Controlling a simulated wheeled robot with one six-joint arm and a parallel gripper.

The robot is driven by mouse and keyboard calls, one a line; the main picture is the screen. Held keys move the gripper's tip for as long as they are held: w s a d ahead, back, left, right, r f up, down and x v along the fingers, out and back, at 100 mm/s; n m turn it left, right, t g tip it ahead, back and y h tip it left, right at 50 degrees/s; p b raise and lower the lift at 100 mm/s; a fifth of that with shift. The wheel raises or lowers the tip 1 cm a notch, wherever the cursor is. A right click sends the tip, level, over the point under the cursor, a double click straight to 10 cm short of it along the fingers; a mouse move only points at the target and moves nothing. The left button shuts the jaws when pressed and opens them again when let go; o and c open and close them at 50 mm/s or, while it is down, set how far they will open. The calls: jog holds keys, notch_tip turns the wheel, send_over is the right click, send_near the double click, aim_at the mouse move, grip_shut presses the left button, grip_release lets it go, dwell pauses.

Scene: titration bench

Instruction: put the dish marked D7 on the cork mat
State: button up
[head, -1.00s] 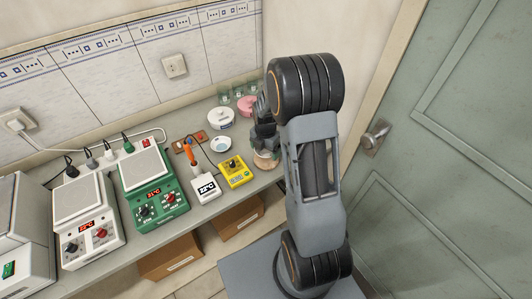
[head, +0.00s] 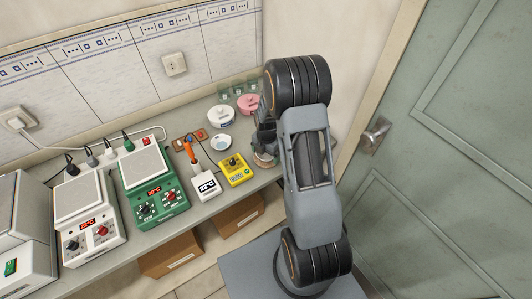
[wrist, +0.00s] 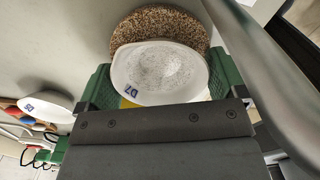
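The white dish marked D7 (wrist: 160,72) is between the green-padded fingers of my gripper (wrist: 160,88) in the wrist view. Both fingers meet its sides, and it holds pale speckled contents. The round brown cork mat (wrist: 165,22) shows behind the dish, which overlaps its near part in that view. I cannot tell whether the dish touches the mat. In the head view my gripper (head: 264,143) is over the cork mat (head: 265,161), and my arm hides much of both.
A second marked dish (head: 221,142) stands to the left, also in the wrist view (wrist: 48,106). A yellow device (head: 236,170) is left of the mat. A white tub (head: 221,116), pink container (head: 248,104) and green-tinted glassware (head: 238,88) stand behind.

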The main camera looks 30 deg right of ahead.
aim_at(266, 156)
jog(key=shift+o, duration=0.6)
jog(key=shift+r, duration=0.4)
notch_tip(266, 156, up, 11)
jog(key=b, duration=0.1)
jog(key=s+a+r+m+t, duration=0.2)
jog(key=s+a+r+m, duration=0.2)
jog(key=m, duration=0.8)
jog(key=s+a+r+m+t, duration=0.2)
jog(key=s+a+r+m, duration=0.3)
jog(key=s+r+m, duration=0.4)
jog(key=shift+s+a+m+t, duration=0.25)
jog(key=shift+s+m+t, duration=0.05)
jog(key=shift+s+m, duration=1.25)
jog(key=shift+s+r, duration=0.1)
